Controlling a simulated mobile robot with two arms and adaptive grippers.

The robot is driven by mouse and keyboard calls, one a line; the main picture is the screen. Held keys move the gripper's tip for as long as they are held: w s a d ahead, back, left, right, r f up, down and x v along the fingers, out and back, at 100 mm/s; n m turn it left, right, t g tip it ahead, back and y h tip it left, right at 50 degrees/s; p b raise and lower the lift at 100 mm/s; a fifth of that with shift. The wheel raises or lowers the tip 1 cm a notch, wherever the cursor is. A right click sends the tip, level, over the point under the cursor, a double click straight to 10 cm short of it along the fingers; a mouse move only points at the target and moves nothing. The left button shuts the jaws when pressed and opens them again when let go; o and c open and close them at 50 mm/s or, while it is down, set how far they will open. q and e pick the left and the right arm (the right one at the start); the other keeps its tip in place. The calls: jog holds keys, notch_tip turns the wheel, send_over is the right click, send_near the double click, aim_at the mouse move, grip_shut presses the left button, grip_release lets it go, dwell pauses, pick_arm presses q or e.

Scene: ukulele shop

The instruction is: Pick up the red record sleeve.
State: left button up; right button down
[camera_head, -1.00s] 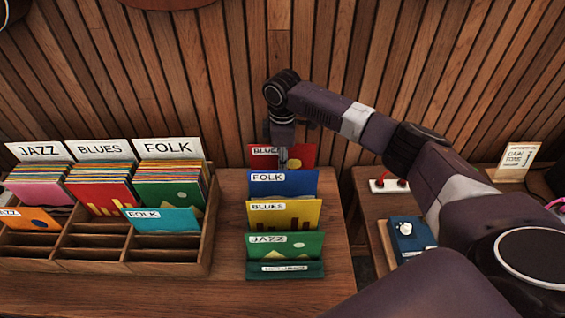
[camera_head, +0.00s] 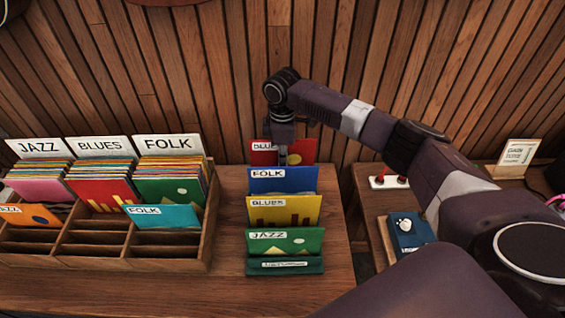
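The red record sleeve (camera_head: 303,151), with a white label reading BLUES, stands at the back of a row of sleeves in a dark green rack (camera_head: 285,267). In front of it stand a blue FOLK sleeve (camera_head: 290,182), a yellow BLUES sleeve (camera_head: 300,211) and a green JAZZ sleeve (camera_head: 300,240). My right gripper (camera_head: 283,155) points down at the red sleeve's top middle and overlaps it. Its fingers look narrow and partly hidden, so I cannot tell whether they hold the sleeve. My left gripper is not in view.
A wooden record bin (camera_head: 205,235) with JAZZ, BLUES and FOLK dividers stands on the left of the table (camera_head: 190,293). A slatted wood wall (camera_head: 225,80) rises close behind. On the right, a side table carries a blue pedal (camera_head: 409,233) and a small sign (camera_head: 519,153).

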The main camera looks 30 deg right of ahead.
notch_tip(320, 180, up, 12)
jog(key=b, duration=0.3)
jog(key=shift+w+r, duration=0.1)
jog(key=shift+r, duration=0.15)
notch_tip(320, 180, up, 6)
jog(key=shift+r, duration=0.6)
